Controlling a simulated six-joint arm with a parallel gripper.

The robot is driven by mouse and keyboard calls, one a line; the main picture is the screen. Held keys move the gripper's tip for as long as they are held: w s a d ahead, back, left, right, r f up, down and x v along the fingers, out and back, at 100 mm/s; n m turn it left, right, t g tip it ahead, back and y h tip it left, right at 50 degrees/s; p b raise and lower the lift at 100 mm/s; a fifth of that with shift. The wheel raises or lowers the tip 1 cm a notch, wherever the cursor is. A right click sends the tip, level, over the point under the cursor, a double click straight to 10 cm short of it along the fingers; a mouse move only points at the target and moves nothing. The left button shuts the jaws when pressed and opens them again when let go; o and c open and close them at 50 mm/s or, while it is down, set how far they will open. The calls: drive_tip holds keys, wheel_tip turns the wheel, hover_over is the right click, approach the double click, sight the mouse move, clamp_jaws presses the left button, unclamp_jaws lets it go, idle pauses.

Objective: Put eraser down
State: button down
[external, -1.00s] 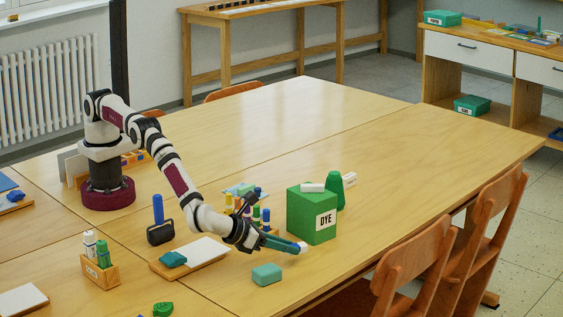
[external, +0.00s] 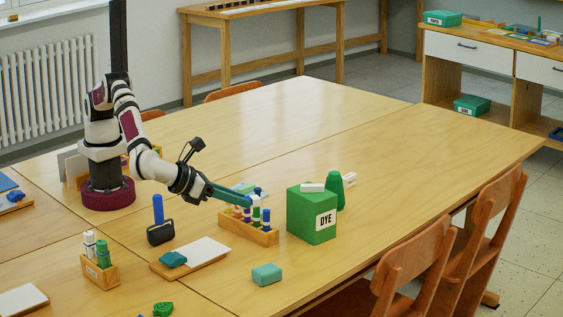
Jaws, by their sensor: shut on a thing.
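My gripper (external: 252,197) reaches out to the right above the wooden rack of small bottles. Its long teal fingers are shut on a small pale block at their tips, which I take to be the eraser (external: 258,191). The eraser is small and partly hidden by the fingers. Pale blue items behind the fingers make its outline hard to tell. I cannot tell whether it touches anything below.
The wooden rack (external: 262,238) holds several bottles with coloured caps. A green DYE box (external: 305,218) with a white block on top stands to the right. A teal block (external: 267,274) lies in front. The table's far middle is clear.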

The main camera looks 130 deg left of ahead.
wheel_tip(320, 180, up, 4)
drive_tip(key=r, duration=0.1)
drive_tip(key=s+a+f+n+g, duration=0.7)
drive_tip(key=s+a+n+g, duration=0.2)
drive_tip(key=s+a, duration=0.25)
drive_tip(key=s+f+n+g+h, duration=0.3)
drive_tip(key=s+n+g+h, duration=0.55)
drive_tip(key=s+n, duration=0.3)
drive_tip(key=s+d+r+n+t+h, duration=0.3)
drive_tip(key=s+n+t+h, duration=0.3)
drive_tip(key=n+h, duration=0.7)
wheel_tip(320, 180, up, 6)
drive_tip(key=a+n+t+y, duration=0.1)
drive_tip(key=a+n+t, duration=0.1)
drive_tip(key=n+t, duration=1.3)
drive_tip(key=shift+n+y, duration=0.35)
drive_tip(key=shift+n, duration=0.1)
drive_tip(key=f, duration=1.4)
drive_tip(key=w+f, duration=0.1)
drive_tip(key=f, duration=0.6)
drive_tip(key=shift+d+f, duration=0.1)
drive_tip(key=shift+f, duration=0.15)
